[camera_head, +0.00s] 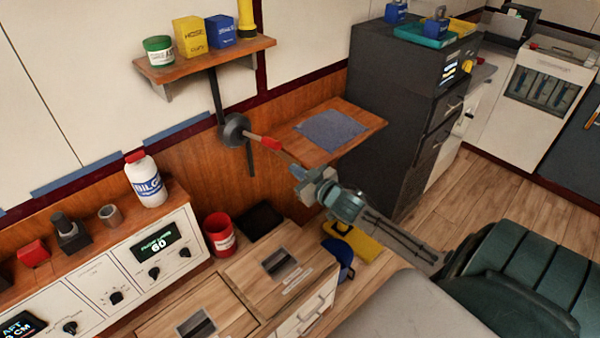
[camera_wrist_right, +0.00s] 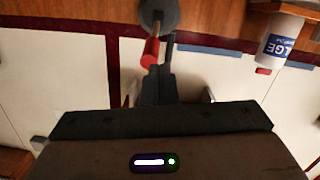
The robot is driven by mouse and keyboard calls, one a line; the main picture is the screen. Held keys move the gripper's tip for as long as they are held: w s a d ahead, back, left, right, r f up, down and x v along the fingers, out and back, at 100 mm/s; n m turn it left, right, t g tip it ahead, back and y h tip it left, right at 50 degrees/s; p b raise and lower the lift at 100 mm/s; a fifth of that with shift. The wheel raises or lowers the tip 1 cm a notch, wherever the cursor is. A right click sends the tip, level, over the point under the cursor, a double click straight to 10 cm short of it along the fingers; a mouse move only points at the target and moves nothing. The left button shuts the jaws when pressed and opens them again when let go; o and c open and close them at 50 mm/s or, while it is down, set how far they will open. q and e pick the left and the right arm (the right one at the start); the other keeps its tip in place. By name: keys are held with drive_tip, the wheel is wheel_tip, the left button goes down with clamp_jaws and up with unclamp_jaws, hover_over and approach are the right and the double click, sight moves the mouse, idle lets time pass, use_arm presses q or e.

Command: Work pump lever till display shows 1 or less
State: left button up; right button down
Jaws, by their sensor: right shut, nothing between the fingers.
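The lever (camera_head: 256,137) sticks out from a round grey hub (camera_head: 234,130) on the wall, with a red grip at its end. It also shows in the right wrist view (camera_wrist_right: 151,52). My right gripper (camera_head: 291,163) is shut and empty, its fingertips close to the red grip; in the wrist view its fingers (camera_wrist_right: 160,85) overlap the grip's end, and I cannot tell if they touch. The display (camera_head: 156,243) on the white panel reads 60 in green; its small label is hard to read. My left gripper is not in view.
A bilge bottle (camera_head: 149,184) stands on the panel's top ledge. A second display (camera_head: 20,325) is partly cut off at lower left. A small wooden shelf (camera_head: 373,122) with a blue mat lies right of the lever. A red can (camera_head: 219,236) stands below.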

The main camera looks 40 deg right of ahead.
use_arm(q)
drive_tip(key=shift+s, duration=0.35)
use_arm(e)
drive_tip(key=shift+s, duration=0.6)
drive_tip(key=shift+r, duration=0.1)
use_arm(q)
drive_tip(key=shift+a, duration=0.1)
